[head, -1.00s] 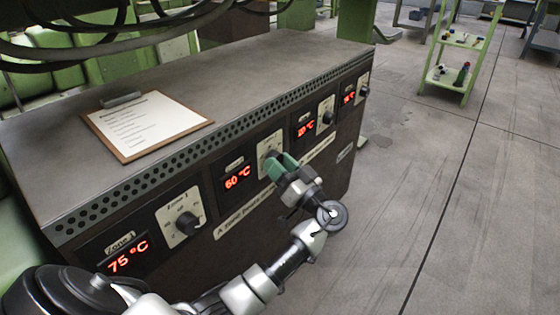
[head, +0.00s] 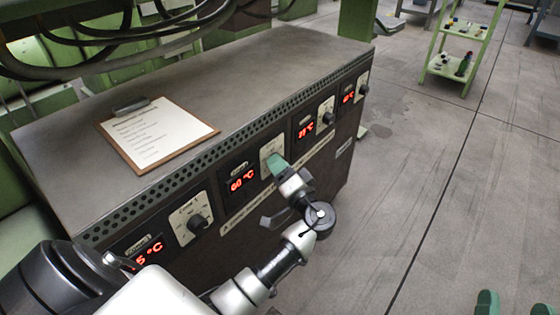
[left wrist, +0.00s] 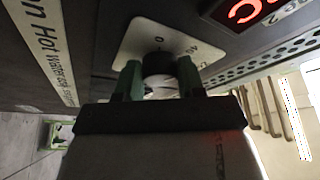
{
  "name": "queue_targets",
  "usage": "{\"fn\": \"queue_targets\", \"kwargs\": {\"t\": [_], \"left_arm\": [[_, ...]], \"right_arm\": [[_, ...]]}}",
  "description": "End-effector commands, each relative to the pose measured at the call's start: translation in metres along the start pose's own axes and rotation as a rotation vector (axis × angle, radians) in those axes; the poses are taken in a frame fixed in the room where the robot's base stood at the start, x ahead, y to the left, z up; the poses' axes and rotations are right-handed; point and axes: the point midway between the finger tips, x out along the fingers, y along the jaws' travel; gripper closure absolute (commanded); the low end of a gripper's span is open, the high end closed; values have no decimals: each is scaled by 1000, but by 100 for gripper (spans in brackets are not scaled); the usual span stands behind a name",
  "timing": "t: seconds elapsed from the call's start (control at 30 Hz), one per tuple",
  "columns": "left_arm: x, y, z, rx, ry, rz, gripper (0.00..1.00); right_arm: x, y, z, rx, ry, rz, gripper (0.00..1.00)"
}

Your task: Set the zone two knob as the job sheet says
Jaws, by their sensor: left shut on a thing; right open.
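The zone two knob (left wrist: 158,64) shows dark in the left wrist view, in front of a white dial plate (left wrist: 172,38). My left gripper (left wrist: 157,78) has its green fingers on either side of the knob and is shut on it. In the head view my left gripper (head: 279,164) covers the knob at the plate. The zone two display (head: 242,180) reads 60 °C in red. The job sheet (head: 155,131) lies on a clipboard on top of the cabinet; its writing is too small to read. My right gripper (head: 513,306) is open and empty at the bottom right edge.
The zone one knob (head: 196,222) is nearer on the cabinet front; my left arm partly hides its display (head: 145,254). Farther along are two more knobs (head: 327,118) (head: 365,90) with displays. A green shelf trolley (head: 458,48) stands on the clear floor.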

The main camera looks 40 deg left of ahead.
Motion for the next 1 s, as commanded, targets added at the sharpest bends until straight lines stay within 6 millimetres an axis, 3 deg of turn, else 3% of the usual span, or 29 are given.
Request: {"fn": "queue_targets", "kwargs": {"t": [0.3,0.8,0.83,0.97,1.0], "left_arm": [[0,0,0,63,0,28,85],[-1,0,0,71,1,32,85],[-1,0,0,71,1,32,56],[0,0,0,71,0,31,36],[0,0,0,71,0,31,36]], "right_arm": [[-5,4,26,-6,-219,11,35],[-7,5,30,-7,-250,13,35],[-7,5,30,-7,-250,13,35],[-7,5,30,-7,-249,13,35],[-7,5,30,-7,-249,13,35]]}}
